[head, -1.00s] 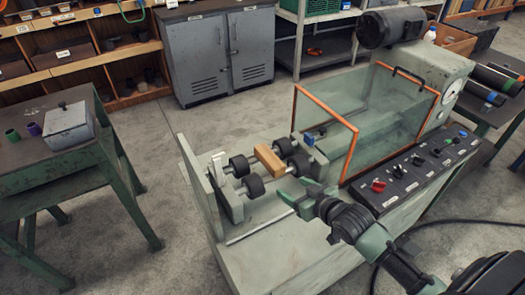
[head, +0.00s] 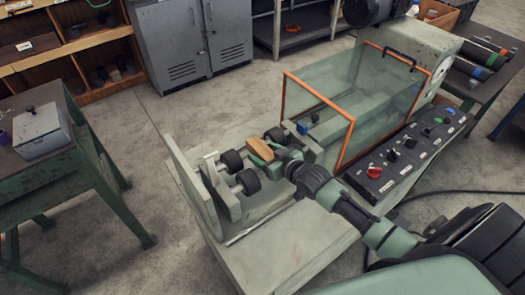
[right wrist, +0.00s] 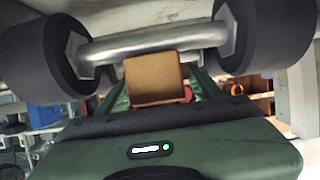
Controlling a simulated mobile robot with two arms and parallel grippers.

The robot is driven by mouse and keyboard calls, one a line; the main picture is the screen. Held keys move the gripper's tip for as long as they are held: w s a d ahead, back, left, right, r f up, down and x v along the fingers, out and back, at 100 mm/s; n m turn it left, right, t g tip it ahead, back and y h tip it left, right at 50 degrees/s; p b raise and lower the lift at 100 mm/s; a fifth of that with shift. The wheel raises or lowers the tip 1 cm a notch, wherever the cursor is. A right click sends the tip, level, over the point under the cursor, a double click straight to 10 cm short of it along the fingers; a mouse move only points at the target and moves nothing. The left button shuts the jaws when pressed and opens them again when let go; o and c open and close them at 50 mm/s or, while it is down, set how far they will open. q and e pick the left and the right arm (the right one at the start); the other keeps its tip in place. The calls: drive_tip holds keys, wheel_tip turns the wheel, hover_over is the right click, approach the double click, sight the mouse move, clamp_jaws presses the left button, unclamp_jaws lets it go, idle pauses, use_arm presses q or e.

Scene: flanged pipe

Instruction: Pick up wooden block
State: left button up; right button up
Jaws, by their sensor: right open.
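My right gripper (head: 272,154) has reached in from the right at the block's near side. In the right wrist view my right gripper (right wrist: 158,92) is open, with one green finger on each side of the block. I cannot tell whether the fingers touch it. My left gripper is not in view.
Black rollers (head: 247,181) flank the block closely, and a metal bar (right wrist: 150,43) joins two in the wrist view. A clear guard with an orange frame (head: 318,98) stands to the right. The control panel (head: 405,150) with a red knob lies near my right arm.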

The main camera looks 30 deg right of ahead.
drive_tip(key=shift+w+f, duration=0.25)
drive_tip(key=shift+w, duration=0.25)
clamp_jaws()
drive_tip(key=shift+r, duration=0.1)
